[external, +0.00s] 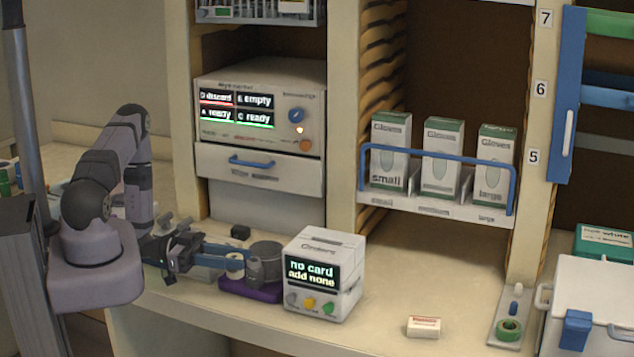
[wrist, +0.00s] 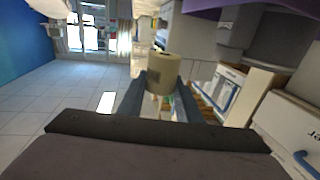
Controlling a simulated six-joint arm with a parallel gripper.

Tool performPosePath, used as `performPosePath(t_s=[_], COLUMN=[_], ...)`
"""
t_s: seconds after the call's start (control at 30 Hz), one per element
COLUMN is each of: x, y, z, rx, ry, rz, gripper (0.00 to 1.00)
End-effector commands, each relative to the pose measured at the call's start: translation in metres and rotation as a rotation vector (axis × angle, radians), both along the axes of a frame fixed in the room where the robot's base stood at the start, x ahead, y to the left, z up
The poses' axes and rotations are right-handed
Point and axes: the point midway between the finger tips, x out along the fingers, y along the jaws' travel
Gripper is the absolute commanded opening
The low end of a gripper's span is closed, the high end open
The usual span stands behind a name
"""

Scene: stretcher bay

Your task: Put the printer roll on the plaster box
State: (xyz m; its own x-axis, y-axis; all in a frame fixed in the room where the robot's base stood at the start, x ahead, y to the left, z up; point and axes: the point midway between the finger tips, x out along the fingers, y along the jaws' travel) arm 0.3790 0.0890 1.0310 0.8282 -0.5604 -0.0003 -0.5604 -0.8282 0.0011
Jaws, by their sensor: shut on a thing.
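The printer roll (wrist: 163,72) is a cream-white cylinder with a dark core hole. In the wrist view it sits between the two blue-grey fingers of my gripper (wrist: 162,95), which is shut on it. In the external view the roll (external: 234,266) shows pale and partly hidden at my gripper (external: 229,256), left of the grey cylinder and close to the purple tray. Whether it touches anything below is unclear. The plaster box (external: 424,327), a small white box with red print, lies on the counter to the right, well away from my gripper.
A purple tray (external: 238,288) bears a grey cylindrical device (external: 265,262). A white card machine (external: 347,276) with a lit screen stands between my gripper and the plaster box. A green tape roll (external: 509,329) lies on a strip at right. Counter around the box is clear.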

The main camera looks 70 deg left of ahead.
Motion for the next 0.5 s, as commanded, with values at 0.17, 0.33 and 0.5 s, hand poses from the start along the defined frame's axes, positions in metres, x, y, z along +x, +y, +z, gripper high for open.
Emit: performPosePath(t_s=[0.17, 0.33, 0.5], x=[0.024, 0.037, 0.042], y=[-0.054, -0.103, -0.145], z=[-0.01, -0.016, -0.022], rx=[-0.001, 0.0, 0.0], ry=[0.0, -0.002, 0.0], rz=[-0.108, -0.194, -0.266], gripper=[0.09, 0.09, 0.09])
